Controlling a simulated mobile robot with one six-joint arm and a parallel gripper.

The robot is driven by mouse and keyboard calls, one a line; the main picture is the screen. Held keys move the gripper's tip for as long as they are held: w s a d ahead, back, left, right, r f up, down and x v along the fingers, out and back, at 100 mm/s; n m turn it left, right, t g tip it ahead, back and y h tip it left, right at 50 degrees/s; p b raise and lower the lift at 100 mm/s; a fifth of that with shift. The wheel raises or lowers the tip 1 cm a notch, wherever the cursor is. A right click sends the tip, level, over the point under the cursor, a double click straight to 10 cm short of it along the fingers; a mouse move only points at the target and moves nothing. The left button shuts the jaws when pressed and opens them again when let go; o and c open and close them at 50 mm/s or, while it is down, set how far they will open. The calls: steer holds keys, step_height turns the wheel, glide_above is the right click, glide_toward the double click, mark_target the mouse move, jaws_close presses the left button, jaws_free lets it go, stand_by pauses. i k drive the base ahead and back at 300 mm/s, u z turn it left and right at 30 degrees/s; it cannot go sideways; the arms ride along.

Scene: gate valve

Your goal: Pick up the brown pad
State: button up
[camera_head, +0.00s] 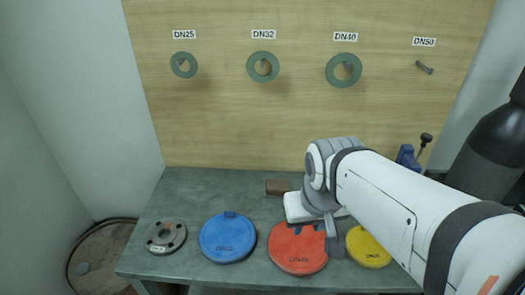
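The brown pad (278,187) is a small dark-brown block lying on the grey bench top, near the back and right of the middle of the picture. The end of my arm with my gripper (310,222) is just to the right and in front of it, over the red disc. The pad looks apart from the gripper. My wrist and forearm cover most of the gripper. Small blue parts show below the wrist, and I cannot tell whether they are fingertips. Whether the gripper is open or shut does not show.
On the bench (185,190) lie a grey flange (165,236), a blue disc (228,240), a red disc (298,256) and a partly hidden yellow disc (368,252). Green gaskets (253,68) hang on the wooden board behind. A wooden barrel (104,262) stands left; a dark cylinder (492,150) stands right.

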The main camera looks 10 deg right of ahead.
mark_target(275, 188)
steer(key=z, duration=0.9)
steer(key=k, duration=1.65)
steer(key=u, duration=0.45)
steer(key=i, duration=1.7)
steer(key=u, duration=0.05)
